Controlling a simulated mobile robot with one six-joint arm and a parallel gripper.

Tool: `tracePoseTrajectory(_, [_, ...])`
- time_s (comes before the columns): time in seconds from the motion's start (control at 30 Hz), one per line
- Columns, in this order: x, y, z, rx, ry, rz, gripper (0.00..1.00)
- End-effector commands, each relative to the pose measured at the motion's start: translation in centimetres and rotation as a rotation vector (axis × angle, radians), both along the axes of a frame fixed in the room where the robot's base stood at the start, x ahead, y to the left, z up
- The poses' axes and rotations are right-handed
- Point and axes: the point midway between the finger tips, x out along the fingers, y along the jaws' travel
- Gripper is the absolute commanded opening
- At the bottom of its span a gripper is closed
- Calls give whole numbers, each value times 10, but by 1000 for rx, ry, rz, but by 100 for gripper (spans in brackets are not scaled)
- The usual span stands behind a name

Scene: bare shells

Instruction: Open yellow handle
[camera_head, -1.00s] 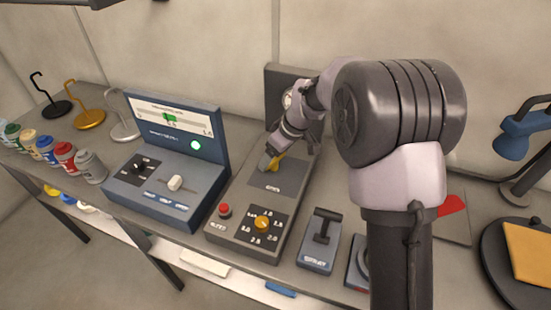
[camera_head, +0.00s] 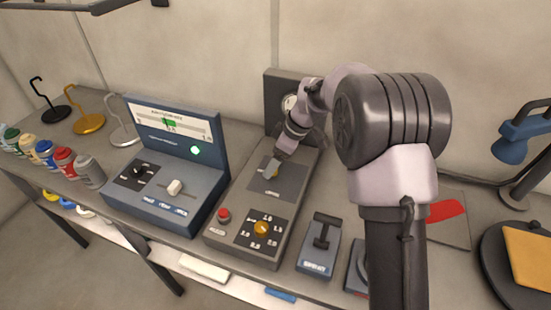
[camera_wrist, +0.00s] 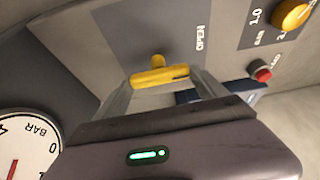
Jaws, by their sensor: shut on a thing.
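The yellow handle (camera_wrist: 160,76) sits on a dark plate of the grey control box (camera_head: 222,240), near a word that looks like "OPEN". In the wrist view the handle lies across between the two fingers of my gripper (camera_wrist: 163,84), which is shut on it. In the head view my gripper (camera_head: 273,170) reaches down to the plate from the back right. Only a little of the handle (camera_head: 268,175) shows there, the rest hidden by the fingers.
A yellow dial (camera_head: 261,228) and a red button (camera_head: 223,215) are at the box's front. A pressure gauge (camera_wrist: 22,150) stands behind. A blue console (camera_head: 165,190) stands left, a T-handled unit (camera_head: 318,255) right.

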Motion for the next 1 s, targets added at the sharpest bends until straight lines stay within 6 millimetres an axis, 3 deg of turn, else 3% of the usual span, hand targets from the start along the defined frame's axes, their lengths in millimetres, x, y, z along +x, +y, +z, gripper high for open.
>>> tracePoseTrajectory(0.17, [0,0,-1,-2,0,2,41])
tracePoseTrajectory(0.2, [0,0,-1,-2,0,2,88])
tracePoseTrajectory(0.27, [0,0,-1,-2,0,2,99])
tracePoseTrajectory(0.57, [-1,-2,7,0,-1,1,100])
tracePoseTrajectory(0.67, [-3,-10,29,-1,-3,0,100])
tracePoseTrajectory(1.0, [-19,-50,132,-2,-2,-1,100])
